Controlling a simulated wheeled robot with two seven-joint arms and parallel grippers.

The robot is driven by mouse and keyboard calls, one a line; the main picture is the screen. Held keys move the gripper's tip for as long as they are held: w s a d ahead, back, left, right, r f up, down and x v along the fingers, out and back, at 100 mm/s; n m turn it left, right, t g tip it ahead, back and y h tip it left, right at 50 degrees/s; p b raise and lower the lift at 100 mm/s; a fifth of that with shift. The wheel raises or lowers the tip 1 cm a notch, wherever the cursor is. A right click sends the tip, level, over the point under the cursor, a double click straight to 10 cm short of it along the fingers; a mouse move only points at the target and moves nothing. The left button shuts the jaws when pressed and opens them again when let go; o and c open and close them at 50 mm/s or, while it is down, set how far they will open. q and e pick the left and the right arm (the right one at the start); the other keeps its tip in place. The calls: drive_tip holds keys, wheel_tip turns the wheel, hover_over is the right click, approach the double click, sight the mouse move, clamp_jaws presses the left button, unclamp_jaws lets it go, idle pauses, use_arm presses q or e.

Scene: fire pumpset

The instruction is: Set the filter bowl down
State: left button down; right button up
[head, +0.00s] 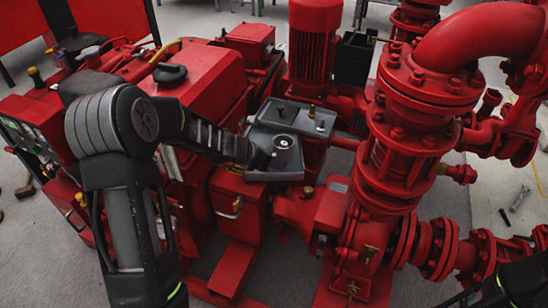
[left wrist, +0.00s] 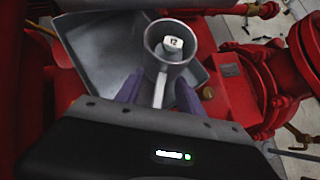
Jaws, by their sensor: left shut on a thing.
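The filter bowl (head: 285,145) is a small round grey cup with a pale handle. In the left wrist view, the filter bowl (left wrist: 168,72) has its open top facing up, and a white piece marked "12" (left wrist: 173,43) sits inside. My left gripper (left wrist: 158,92) is shut on its handle, with a purple finger on each side. In the head view my left gripper (head: 262,156) reaches in from the left. The bowl is over a grey tray (head: 262,126), also seen in the left wrist view (left wrist: 95,50). I cannot tell whether it touches the tray. My right gripper is out of view.
The tray lies on red pump machinery. A red motor (head: 314,50) and a black box (head: 354,60) stand behind it. Thick red flanged pipes (head: 420,110) rise to the right. A red tank (head: 205,80) is left. Loose tools (head: 519,198) lie on the right floor.

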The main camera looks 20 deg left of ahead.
use_arm(q)
drive_tip(key=shift+w+a+f, duration=0.2)
drive_tip(key=shift+w+f, duration=0.35)
drive_tip(key=shift+w, duration=0.15)
drive_tip(key=shift+w+a+f, duration=0.15)
drive_tip(key=shift+w+f, duration=0.4)
drive_tip(key=shift+w, duration=0.1)
drive_tip(key=shift+f, duration=0.1)
drive_tip(key=shift+f+b, duration=0.15)
drive_tip(key=shift+b, duration=0.25)
drive_tip(key=c, duration=0.7)
unclamp_jaws()
drive_tip(key=shift+r+p, duration=0.35)
drive_tip(key=p+v, duration=0.3)
drive_tip(key=v, duration=0.8)
drive_tip(key=shift+s+r+p, duration=0.25)
drive_tip(key=shift+s+p, duration=0.05)
drive_tip(key=shift+p, duration=0.1)
drive_tip(key=shift+s+a, duration=0.1)
